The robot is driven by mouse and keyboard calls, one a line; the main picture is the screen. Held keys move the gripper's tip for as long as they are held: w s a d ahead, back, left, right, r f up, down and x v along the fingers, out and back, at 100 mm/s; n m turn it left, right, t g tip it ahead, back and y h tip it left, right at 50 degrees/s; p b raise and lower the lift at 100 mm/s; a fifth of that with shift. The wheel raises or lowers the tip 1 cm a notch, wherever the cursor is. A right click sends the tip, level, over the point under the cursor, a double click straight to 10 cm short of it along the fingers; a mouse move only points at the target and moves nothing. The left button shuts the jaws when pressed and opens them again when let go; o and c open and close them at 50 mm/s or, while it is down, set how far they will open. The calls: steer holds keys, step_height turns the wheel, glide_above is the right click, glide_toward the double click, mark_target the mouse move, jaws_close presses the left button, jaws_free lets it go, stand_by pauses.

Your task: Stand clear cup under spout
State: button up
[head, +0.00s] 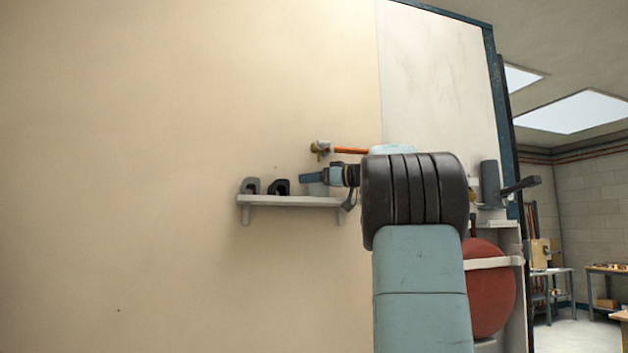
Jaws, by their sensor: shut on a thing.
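A small brass spout (320,148) sticks out from the beige wall, at the end of an orange-red pipe (350,151). My gripper (312,179) reaches in from the right, below the spout and just above the shelf. It is shut on the clear cup (317,190), which shows only as a pale grey shape beneath the fingers. The cup looks upright, close to the shelf top. I cannot tell whether its base touches the shelf. My arm hides the area to the right.
A pale wall shelf (290,201) carries a grey fitting (250,186) and a black fitting (280,187) left of the cup. The wall farther left is bare.

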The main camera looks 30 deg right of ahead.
steer(key=o, duration=1.1)
steer(key=shift+w+d+f, duration=0.2)
steer(key=shift+d+f, duration=0.1)
steer(key=shift+d, duration=0.05)
steer(key=shift+s+d+f, duration=0.15)
steer(key=shift+s+d, duration=0.15)
steer(key=shift+d, duration=0.2)
steer(key=a+v, duration=0.1)
steer(key=v, duration=1.1)
steer(key=shift+s+r, duration=0.4)
steer(key=shift+s, duration=0.2)
steer(key=shift+d, duration=0.1)
